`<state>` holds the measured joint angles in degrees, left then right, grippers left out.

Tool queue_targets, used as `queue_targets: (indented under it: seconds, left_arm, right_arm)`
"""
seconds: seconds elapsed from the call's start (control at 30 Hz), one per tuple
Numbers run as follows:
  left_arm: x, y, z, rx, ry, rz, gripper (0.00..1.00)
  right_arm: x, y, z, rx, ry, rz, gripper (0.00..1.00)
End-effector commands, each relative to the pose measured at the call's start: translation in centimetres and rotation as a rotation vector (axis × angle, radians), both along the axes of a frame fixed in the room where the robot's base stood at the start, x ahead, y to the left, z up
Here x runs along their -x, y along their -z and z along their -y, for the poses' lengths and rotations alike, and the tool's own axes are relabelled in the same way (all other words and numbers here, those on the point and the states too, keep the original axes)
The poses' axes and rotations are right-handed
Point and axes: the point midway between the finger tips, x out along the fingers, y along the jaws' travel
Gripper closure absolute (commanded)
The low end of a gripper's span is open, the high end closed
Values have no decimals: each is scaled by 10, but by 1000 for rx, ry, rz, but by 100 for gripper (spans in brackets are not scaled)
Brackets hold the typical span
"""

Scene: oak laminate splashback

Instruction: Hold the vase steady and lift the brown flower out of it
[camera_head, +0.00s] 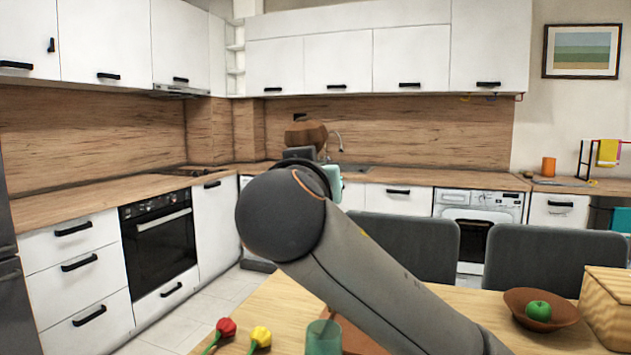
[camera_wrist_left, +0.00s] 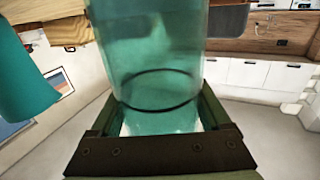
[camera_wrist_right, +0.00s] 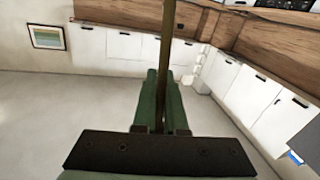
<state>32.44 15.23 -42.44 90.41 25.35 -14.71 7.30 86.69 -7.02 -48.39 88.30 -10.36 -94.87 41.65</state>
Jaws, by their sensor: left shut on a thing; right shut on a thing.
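The teal see-through vase (camera_wrist_left: 155,65) fills the middle of the left wrist view. My left gripper (camera_wrist_left: 160,112) is shut around it. In the head view the brown flower's round head (camera_head: 306,134) shows above the big joint of my right arm. My right gripper (camera_wrist_right: 163,105) is shut on the flower's thin brown stem (camera_wrist_right: 167,45) in the right wrist view. The stem's lower end is out of view, so I cannot tell whether it is still inside the vase. My right arm hides the middle of the head view; my left arm does not show there.
A teal glass vessel (camera_head: 323,338), perhaps the vase, shows at the table's front. A red flower (camera_head: 226,326) and a yellow flower (camera_head: 261,336) are left of it. A brown bowl (camera_head: 520,304) with a green apple (camera_head: 538,311) and a woven box (camera_head: 607,310) are at right.

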Motion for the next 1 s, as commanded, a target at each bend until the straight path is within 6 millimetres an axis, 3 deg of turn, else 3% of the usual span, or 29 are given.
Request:
queue_targets:
  seconds: [0.17,0.2,0.33,0.73,1.0]
  left_arm:
    - [0,1,0,-1,0,-1,90]
    - [0,1,0,-1,0,-1,16]
    - [0,0,0,-1,0,-1,2]
    - [6,1,-6,-1,-1,-1,0]
    - [42,2,-36,-3,-1,-2,0]
  right_arm:
    - [0,0,0,0,0,0,100]
    - [0,0,0,0,0,-1,100]
    - [0,0,0,0,0,-1,100]
    - [0,0,0,0,0,-1,100]
    - [0,0,0,0,0,-1,100]
